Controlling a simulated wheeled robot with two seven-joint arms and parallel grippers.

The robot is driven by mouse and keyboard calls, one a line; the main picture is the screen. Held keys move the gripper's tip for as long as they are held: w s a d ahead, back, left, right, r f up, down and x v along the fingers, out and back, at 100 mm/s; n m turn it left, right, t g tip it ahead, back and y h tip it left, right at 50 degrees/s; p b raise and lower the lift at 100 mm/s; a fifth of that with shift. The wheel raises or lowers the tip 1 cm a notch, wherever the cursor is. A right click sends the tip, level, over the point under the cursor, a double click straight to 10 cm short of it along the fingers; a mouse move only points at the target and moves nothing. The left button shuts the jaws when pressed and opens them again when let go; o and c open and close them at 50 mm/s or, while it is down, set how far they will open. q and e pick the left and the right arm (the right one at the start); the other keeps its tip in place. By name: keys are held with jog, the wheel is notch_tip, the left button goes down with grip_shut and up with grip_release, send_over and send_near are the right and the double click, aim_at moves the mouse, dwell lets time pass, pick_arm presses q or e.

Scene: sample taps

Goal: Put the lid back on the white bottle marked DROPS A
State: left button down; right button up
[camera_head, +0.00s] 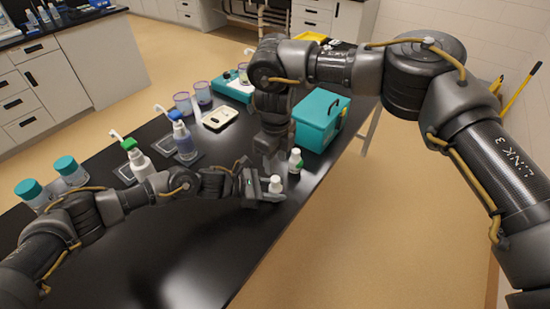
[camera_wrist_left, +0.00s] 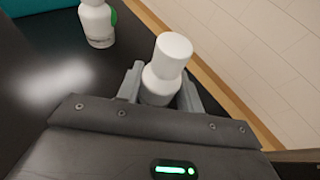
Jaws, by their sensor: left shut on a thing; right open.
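My left gripper (camera_head: 272,192) is shut on a small white bottle (camera_head: 276,183). In the left wrist view this bottle (camera_wrist_left: 160,86) stands between the fingers, with a wide white cylindrical top (camera_wrist_left: 173,54) above them. No marking on it can be read. A second small white bottle (camera_head: 295,161) stands on the table just beyond, with a green patch on its side. It also shows in the left wrist view (camera_wrist_left: 97,24), its small print unreadable and its top cut off. My right gripper (camera_head: 271,158) is open, pointing down just left of the second bottle; its fingertips are partly hidden.
A teal box (camera_head: 319,121) stands behind the second bottle. A green-topped wash bottle (camera_head: 138,160), a blue-liquid bottle (camera_head: 184,142), teal-lidded jars (camera_head: 70,171) and a white meter (camera_head: 220,118) stand along the black table (camera_head: 190,245). The table's front is bare; its right edge is close.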

aim_at(276, 179)
jog(key=shift+f, duration=3.9)
jog(key=shift+c, duration=0.4)
grip_shut()
jog(key=m, duration=0.3)
jog(key=shift+o, duration=0.8)
grip_release()
jog(key=shift+r, duration=0.1)
